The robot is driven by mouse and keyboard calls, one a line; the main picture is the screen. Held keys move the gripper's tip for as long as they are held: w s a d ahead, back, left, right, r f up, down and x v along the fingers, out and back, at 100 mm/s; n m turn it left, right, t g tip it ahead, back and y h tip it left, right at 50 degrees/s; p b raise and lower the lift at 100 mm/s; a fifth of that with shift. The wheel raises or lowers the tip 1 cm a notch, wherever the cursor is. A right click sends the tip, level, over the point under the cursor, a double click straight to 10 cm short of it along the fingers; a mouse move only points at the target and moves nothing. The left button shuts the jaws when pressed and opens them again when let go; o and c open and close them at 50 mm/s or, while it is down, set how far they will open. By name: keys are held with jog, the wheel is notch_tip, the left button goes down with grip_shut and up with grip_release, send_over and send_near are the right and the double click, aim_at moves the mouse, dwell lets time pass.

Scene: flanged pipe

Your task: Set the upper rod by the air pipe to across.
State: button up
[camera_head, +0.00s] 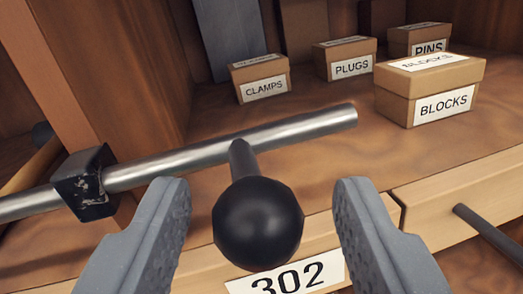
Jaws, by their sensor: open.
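A metal rod (300,130) runs across the view, rising slightly to the right, and passes through a dark square bracket (86,183) at the left. A short stem joins the rod to a round black knob (258,222) that points toward me. My gripper (262,205) is open, with one grey finger on each side of the knob. A gap shows between the knob and each finger. I cannot tell which rod this is; no air pipe is identifiable in this view.
Boxes labelled BLOCKS (432,92), PLUGS (345,60), CLAMPS (261,80) and PINS (419,40) stand on a wooden shelf (300,165) behind the rod. A 302 label (288,277) is below the knob. A drawer with a dark handle (488,232) is at the lower right. A wooden post (85,75) stands left.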

jog(key=shift+w, duration=0.7)
grip_shut()
jog(key=shift+d, duration=0.15)
